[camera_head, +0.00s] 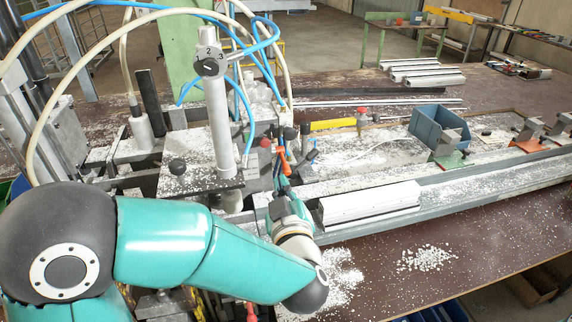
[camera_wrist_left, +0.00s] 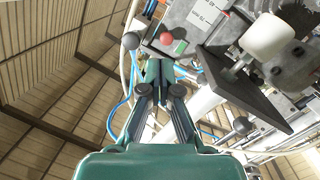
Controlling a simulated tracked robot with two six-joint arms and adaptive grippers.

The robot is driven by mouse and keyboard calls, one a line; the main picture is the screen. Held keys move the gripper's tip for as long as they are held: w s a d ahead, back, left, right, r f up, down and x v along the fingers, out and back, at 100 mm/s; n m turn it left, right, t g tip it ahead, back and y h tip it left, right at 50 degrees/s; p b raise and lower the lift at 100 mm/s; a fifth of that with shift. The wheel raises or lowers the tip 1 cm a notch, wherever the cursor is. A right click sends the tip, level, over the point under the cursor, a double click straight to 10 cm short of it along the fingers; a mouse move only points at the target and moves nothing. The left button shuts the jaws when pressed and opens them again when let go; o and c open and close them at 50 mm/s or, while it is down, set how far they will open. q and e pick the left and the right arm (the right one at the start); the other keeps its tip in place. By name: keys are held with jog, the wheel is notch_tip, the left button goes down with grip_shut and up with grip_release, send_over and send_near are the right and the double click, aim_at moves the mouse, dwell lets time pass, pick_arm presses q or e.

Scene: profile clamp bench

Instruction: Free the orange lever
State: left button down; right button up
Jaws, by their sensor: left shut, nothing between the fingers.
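The orange lever (camera_head: 281,160) stands on the clamp machine near the middle of the head view, close beside several dark ball knobs. My left gripper (camera_head: 283,183) comes up from below at the lever's lower end and hides part of that area. Whether it touches the lever I cannot tell. In the wrist view my left gripper (camera_wrist_left: 162,68) is shut with nothing between its fingers. The orange lever is not clearly seen there. My right gripper is not in view.
A grey post (camera_head: 217,115) with blue hoses stands left of the lever. A white profile (camera_head: 370,203) lies on the rail at right. A blue bin (camera_head: 425,128) stands further back. A red knob (camera_wrist_left: 166,38) and a dark plate (camera_wrist_left: 240,88) show in the wrist view.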

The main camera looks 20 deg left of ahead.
pick_arm(q)
jog(key=p, duration=0.4)
send_over(284, 169)
jog(key=s, duration=0.3)
jog(key=shift+w+d+f, duration=0.1)
jog(key=shift+w+f, duration=0.1)
jog(key=shift+f, duration=0.5)
jog(key=shift+w+d+f, duration=0.1)
jog(key=shift+w+f, duration=0.1)
jog(key=shift+f, duration=0.5)
jog(key=shift+w+d+f, duration=0.1)
jog(key=shift+w+f, duration=0.1)
jog(key=shift+f, duration=0.5)
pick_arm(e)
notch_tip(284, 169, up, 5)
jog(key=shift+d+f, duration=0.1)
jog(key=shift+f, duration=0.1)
